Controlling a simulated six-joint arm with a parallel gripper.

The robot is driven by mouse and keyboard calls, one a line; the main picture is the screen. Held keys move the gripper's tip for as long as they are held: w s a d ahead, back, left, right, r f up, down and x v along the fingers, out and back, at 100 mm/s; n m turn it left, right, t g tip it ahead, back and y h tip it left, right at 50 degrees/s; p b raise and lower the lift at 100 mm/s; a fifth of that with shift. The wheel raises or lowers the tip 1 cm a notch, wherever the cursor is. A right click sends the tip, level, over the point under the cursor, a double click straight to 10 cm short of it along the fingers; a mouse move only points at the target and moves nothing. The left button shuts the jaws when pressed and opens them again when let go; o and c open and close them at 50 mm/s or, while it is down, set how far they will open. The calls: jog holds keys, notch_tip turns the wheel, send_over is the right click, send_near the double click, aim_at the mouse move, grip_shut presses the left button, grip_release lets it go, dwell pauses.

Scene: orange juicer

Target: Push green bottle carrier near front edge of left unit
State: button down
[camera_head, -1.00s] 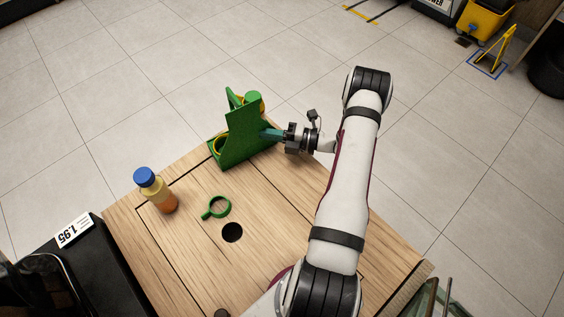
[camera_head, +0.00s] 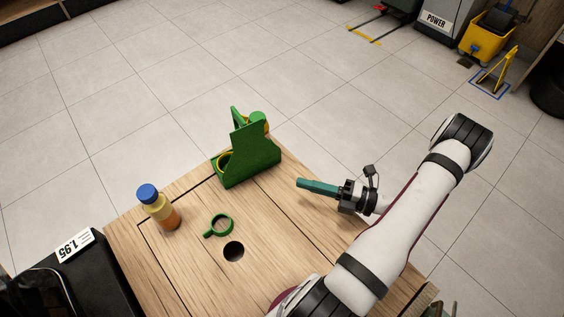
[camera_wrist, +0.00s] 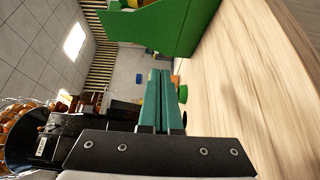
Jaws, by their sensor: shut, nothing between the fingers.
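The green bottle carrier (camera_head: 250,161) stands upright at the far edge of the wooden counter top (camera_head: 285,235) in the head view. Its side panel also shows at the top of the wrist view (camera_wrist: 175,25). My gripper (camera_head: 300,184) is to the right of the carrier and apart from it, with a clear gap between. Its teal fingers are shut together and empty. The wrist view shows the two fingers (camera_wrist: 162,75) pressed side by side, pointing past the carrier's lower side.
A bottle with a blue cap (camera_head: 159,208) stands at the left of the counter. A green ring with a handle (camera_head: 219,226) lies near a round dark hole (camera_head: 233,251). A black unit with a price tag (camera_head: 75,245) is at the left. Counter between carrier and gripper is bare.

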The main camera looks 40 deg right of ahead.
aim_at(256, 153)
jog(key=x, duration=0.9)
jog(key=shift+w+a, duration=0.25)
jog(key=shift+w, duration=0.1)
jog(key=w, duration=0.3)
jog(key=shift+w+d, duration=0.25)
jog(key=shift+d, duration=0.1)
jog(key=shift+w+d, duration=0.15)
jog(key=shift+w, duration=0.15)
jog(key=shift+w+d, duration=0.2)
jog(key=shift+w, duration=0.6)
jog(key=shift+w+d, duration=0.15)
jog(key=shift+w, duration=0.65)
jog(key=shift+s, duration=0.1)
